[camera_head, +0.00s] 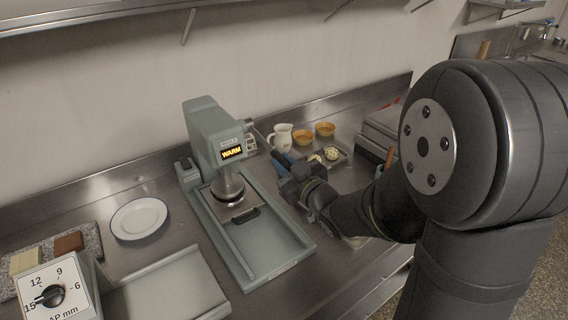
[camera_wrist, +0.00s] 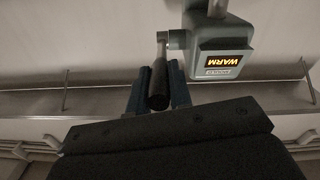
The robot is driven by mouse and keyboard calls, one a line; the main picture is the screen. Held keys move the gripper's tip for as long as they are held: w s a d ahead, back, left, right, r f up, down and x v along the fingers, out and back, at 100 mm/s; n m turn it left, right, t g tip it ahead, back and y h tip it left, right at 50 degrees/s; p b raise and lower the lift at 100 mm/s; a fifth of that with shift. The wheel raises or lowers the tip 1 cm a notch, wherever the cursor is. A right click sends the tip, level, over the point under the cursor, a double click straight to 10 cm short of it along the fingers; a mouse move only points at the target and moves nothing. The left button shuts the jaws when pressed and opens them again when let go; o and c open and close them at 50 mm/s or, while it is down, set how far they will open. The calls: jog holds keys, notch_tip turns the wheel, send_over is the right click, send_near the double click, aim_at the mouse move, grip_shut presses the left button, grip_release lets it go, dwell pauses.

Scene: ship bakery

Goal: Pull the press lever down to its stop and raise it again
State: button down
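The grey-green press (camera_head: 212,130) stands on the steel counter with a lit WARM display on its head. Its round plate (camera_head: 229,187) hangs over a dark-handled square piece (camera_head: 243,213). The press head (camera_wrist: 222,60) also shows, upside down, in the wrist view. Beside it the lever's dark grip (camera_wrist: 158,86) hangs from a metal joint (camera_wrist: 163,40). My gripper (camera_head: 284,163) is right of the press head; in the wrist view its blue fingers (camera_wrist: 159,95) flank the grip closely and look shut on it. In the head view I cannot make out the lever.
A white plate (camera_head: 138,218) and a dial box (camera_head: 54,290) are left of the press. A cream jug (camera_head: 282,139), orange-filled cups (camera_head: 325,129) and a tray with pale rounds (camera_head: 331,154) stand behind my gripper. The press base (camera_head: 262,250) reaches toward the counter's front.

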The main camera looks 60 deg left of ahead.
jog(key=shift+s+r+g+h, duration=0.15)
jog(key=shift+r+h, duration=0.45)
jog(key=shift+r, duration=0.4)
jog(key=shift+s+r+g+h, duration=0.15)
jog(key=shift+r+h, duration=0.45)
jog(key=shift+r, duration=0.35)
jog(key=shift+w+a+r+h, duration=0.1)
jog(key=shift+w+r+h, duration=0.1)
jog(key=shift+r+h, duration=0.35)
jog(key=shift+r, duration=0.15)
jog(key=c, duration=1.3)
grip_release()
jog(key=shift+w, duration=0.1)
jog(key=shift+d, duration=0.45)
jog(key=shift+s+v, duration=0.1)
jog(key=shift+v, duration=4.05)
jog(key=shift+s+v, duration=0.15)
jog(key=shift+v, duration=4.05)
